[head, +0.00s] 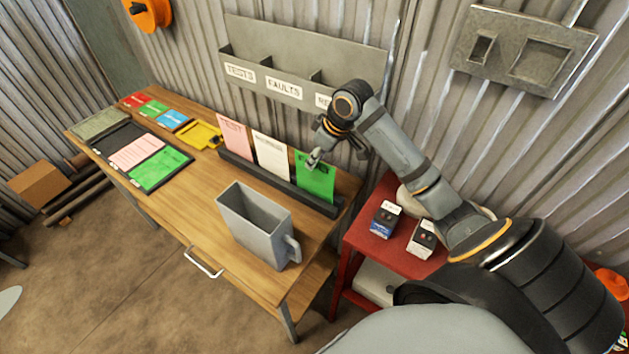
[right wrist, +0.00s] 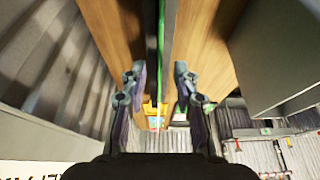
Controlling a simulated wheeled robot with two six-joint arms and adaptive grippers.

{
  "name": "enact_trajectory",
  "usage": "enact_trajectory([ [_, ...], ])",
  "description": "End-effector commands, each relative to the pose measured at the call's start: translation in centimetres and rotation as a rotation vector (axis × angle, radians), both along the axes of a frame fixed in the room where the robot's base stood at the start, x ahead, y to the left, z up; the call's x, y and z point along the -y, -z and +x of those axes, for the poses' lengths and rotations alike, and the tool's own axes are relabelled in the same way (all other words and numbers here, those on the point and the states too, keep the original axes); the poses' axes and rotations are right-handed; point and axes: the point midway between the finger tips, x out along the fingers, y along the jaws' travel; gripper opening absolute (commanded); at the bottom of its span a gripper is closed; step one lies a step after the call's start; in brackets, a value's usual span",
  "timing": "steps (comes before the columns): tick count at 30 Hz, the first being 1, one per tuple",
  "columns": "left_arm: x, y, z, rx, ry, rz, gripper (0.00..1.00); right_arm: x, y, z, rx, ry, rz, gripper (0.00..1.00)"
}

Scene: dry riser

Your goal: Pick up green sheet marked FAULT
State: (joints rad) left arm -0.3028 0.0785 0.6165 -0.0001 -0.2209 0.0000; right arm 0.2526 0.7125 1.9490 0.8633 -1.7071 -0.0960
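A green sheet (head: 316,183) stands upright at the right end of a dark slotted rack (head: 270,183) on the wooden desk. Its marking is mostly covered by my gripper in the head view, so I cannot read it. My right gripper (head: 336,152) is at the top of this sheet. In the right wrist view the two fingers (right wrist: 160,75) are spread apart. The green sheet (right wrist: 161,35) shows edge-on as a thin line between them, with gaps on both sides. My left gripper is not in view.
A pink sheet (head: 234,136) and a white sheet (head: 271,154) stand in the same rack. A grey handled container (head: 258,238) stands in front. Another green sheet (head: 160,169) lies in a dark tray at left. A labelled wall holder (head: 300,50) is behind the desk.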

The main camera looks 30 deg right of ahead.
Motion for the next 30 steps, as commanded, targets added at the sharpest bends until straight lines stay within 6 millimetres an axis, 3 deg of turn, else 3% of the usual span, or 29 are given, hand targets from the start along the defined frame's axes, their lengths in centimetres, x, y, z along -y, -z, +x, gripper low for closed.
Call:
enact_trajectory([
  [6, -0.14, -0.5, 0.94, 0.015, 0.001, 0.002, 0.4, -0.01, 0.16, -0.03, -0.001, 0.0, 0.0, 0.3],
  [20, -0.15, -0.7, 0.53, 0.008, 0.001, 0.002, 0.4, 0.0, 0.46, 0.0, 0.0, 0.0, 0.0, 0.3],
  [27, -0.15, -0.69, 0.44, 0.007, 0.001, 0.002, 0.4, 0.0, 0.46, 0.0, 0.0, 0.0, 0.0, 0.0],
  [30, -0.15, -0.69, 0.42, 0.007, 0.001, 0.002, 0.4, 0.0, 0.45, -0.01, 0.0, 0.0, 0.0, 0.0],
])
